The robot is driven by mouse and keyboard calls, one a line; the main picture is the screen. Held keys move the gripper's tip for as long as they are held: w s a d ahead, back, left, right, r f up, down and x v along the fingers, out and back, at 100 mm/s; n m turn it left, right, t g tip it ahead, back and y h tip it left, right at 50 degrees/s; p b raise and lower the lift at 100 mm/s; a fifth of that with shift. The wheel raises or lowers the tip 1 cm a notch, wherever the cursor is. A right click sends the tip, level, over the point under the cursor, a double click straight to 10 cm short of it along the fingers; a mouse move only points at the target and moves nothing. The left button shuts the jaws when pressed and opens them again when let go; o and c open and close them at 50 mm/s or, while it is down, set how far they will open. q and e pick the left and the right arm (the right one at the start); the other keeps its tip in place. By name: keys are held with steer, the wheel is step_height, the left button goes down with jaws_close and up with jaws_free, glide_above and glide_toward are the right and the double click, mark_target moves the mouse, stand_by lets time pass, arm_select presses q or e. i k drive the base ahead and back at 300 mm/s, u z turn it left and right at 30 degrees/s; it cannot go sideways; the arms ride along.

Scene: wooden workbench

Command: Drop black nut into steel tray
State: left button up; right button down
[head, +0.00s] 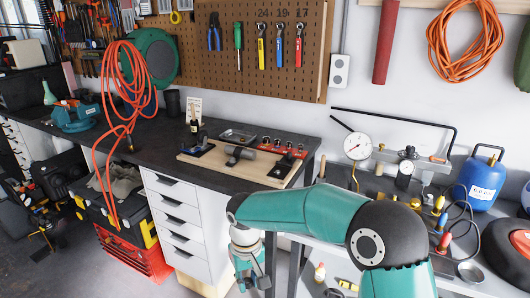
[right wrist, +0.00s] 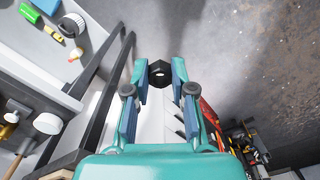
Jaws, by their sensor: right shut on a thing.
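The black nut (right wrist: 160,73) is a dark ring with a pale hole, held between the fingertips of my right gripper (right wrist: 160,76) in the right wrist view. In the head view my right gripper (head: 252,278) hangs low in front of the bench, pointing down beside the white drawers; the nut cannot be made out there. The steel tray (head: 238,135) is a small shallow grey tray on the dark benchtop, at the back of the wooden board. The gripper is nearer to me and well below the tray, apart from it. My left gripper is not in view.
White drawers (head: 180,215) stand under the dark bench (head: 150,148). A second bench with a dial gauge (head: 357,146) and a blue gas bottle (head: 481,182) is at right.

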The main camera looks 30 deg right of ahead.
mark_target(238, 138)
steer(key=i, duration=1)
steer(key=z, duration=0.05)
